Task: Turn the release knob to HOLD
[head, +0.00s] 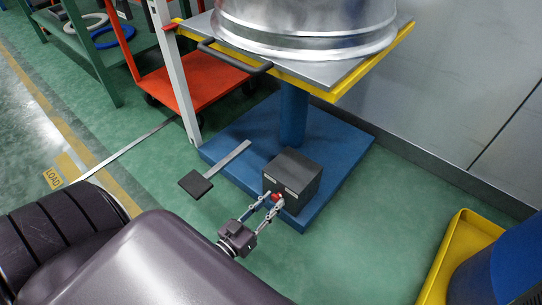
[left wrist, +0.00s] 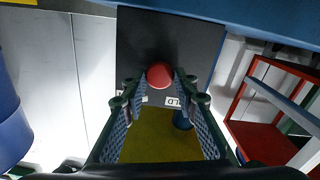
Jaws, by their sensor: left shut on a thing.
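The release knob (head: 276,197) is small and red. It sits on the front of a dark box (head: 298,172) on the blue base of a lift table. My left gripper (head: 273,201) reaches the knob, with its fingers shut on either side of it. In the left wrist view the round red knob (left wrist: 159,75) lies between the fingertips (left wrist: 160,88) against the dark box face (left wrist: 190,42). White labels (left wrist: 172,101) flank the knob; the fingers partly cover them, and the knob's pointing direction cannot be made out. My right gripper does not show.
The lift table's steel top (head: 370,66) carries a large metal wheel rim. A foot pedal (head: 195,184) sticks out left of the box. A red cart (head: 205,88) stands behind at left. A blue drum in a yellow tray (head: 452,250) stands at right. Green floor is open between.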

